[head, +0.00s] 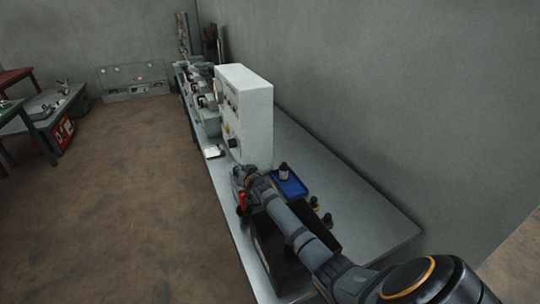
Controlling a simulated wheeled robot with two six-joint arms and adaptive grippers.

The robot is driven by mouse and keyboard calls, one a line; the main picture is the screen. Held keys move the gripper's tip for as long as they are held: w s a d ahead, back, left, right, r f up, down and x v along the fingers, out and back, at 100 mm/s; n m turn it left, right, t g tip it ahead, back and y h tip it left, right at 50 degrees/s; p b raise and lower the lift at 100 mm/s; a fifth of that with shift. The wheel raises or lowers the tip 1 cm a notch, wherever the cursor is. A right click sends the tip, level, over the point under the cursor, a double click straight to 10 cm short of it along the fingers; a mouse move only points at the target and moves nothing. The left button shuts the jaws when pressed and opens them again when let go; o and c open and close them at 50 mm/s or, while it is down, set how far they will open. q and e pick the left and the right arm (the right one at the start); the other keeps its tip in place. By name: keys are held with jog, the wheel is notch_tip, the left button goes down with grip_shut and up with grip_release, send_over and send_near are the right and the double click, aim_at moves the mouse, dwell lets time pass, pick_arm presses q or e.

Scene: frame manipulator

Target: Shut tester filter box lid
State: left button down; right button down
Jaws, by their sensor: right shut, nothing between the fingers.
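A dark box (283,272), which may be the tester filter box, stands on the near part of the grey bench, partly hidden under my right arm. I cannot make out its lid clearly or tell how far it is open. A tall white cabinet (251,118) with dark knobs on its left face stands farther along the bench and may be the tester. My right gripper (240,178) is shut and empty, beyond the dark box and close to the cabinet's near lower end. Whether it touches anything is unclear. My left gripper is out of view.
A blue tray (290,187) with a small dark bottle (284,171) lies right of my right gripper. Small dark items (321,212) stand beside my forearm. The bench (375,226) is clear at its right end. A wall runs behind it; open floor (130,190) lies left.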

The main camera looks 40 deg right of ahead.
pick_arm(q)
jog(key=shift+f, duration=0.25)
pick_arm(e)
jog(key=shift+w+a+f, duration=0.1)
jog(key=shift+a+f, duration=0.25)
jog(key=shift+f, duration=0.15)
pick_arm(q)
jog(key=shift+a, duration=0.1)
